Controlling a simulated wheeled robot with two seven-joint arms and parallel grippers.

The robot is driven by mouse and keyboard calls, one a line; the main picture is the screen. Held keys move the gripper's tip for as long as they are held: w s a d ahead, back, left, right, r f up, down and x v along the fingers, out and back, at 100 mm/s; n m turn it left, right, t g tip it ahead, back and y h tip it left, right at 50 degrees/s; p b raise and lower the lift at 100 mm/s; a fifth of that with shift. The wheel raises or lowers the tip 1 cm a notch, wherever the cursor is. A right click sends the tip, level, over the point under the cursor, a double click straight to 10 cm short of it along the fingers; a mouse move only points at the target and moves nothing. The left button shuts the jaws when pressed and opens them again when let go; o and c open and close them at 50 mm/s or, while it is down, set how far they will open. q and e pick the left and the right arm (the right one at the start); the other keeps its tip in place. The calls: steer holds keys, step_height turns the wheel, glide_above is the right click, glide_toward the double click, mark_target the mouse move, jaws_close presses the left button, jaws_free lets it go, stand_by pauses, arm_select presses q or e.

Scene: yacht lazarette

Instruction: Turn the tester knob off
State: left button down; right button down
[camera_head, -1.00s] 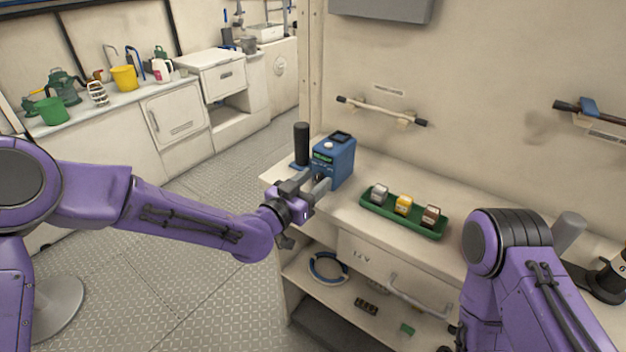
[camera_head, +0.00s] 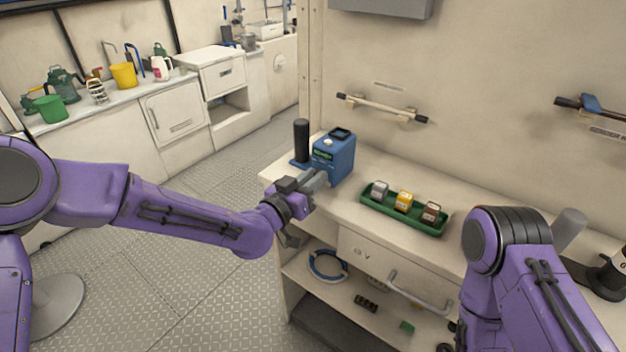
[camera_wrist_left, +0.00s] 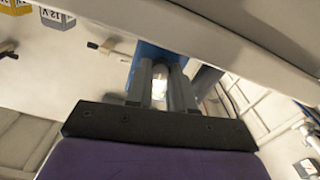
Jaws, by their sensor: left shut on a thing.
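The blue tester (camera_head: 336,158) stands upright near the left end of the workbench, with a dark screen and a pale button on top. My left gripper (camera_head: 322,179) is at its front face, shut on the tester knob, which the fingers hide in the head view. In the left wrist view the two grey fingers (camera_wrist_left: 162,88) reach up to the blue tester body (camera_wrist_left: 150,52), and the knob itself is hard to make out. My right arm (camera_head: 520,270) shows at the lower right, but its gripper is out of view.
A green tray (camera_head: 388,222) with three small blocks sits on the bench (camera_head: 365,178) right of the tester. A black cylinder (camera_head: 301,141) stands behind the tester's left side. Shelves below hold a blue ring (camera_head: 327,266).

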arm_select(q)
steer(key=n+b, duration=0.1)
steer(key=n, duration=0.6)
steer(key=shift+f, duration=0.1)
stand_by(0.5)
steer(key=c, duration=1)
jaws_free()
steer(key=shift+a, duration=0.1)
steer(key=b+v, duration=0.1)
steer(key=v, duration=0.9)
steer(key=shift+s+a+b, duration=0.1)
steer(key=shift+s+b, duration=0.1)
steer(key=shift+b, duration=0.1)
